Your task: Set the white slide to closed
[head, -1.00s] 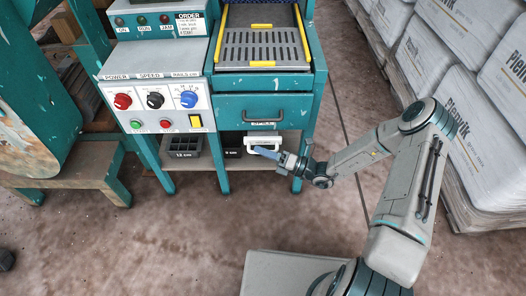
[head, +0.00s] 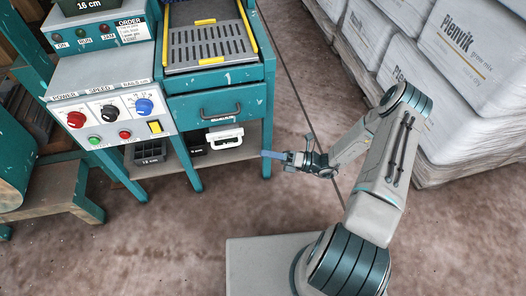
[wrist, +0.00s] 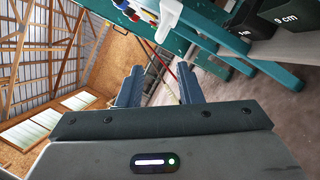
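The white slide (head: 225,138) is a white piece with a slot, low on the teal machine, below its drawer and above the lower shelf. A white part at the top of the wrist view (wrist: 168,15) looks like the same slide. My gripper (head: 265,154) is to the right of the slide, near the machine's right front leg, and is apart from the slide. In the wrist view its two blue fingers (wrist: 160,85) stand apart with nothing between them. Whether the slide is open or closed I cannot tell.
The drawer (head: 221,105) with its dark handle is above the slide. A control panel (head: 115,115) with knobs is to the left. Dark bins (head: 150,153) stand on the lower shelf. White sacks (head: 450,80) are stacked at the right. The floor in front is clear.

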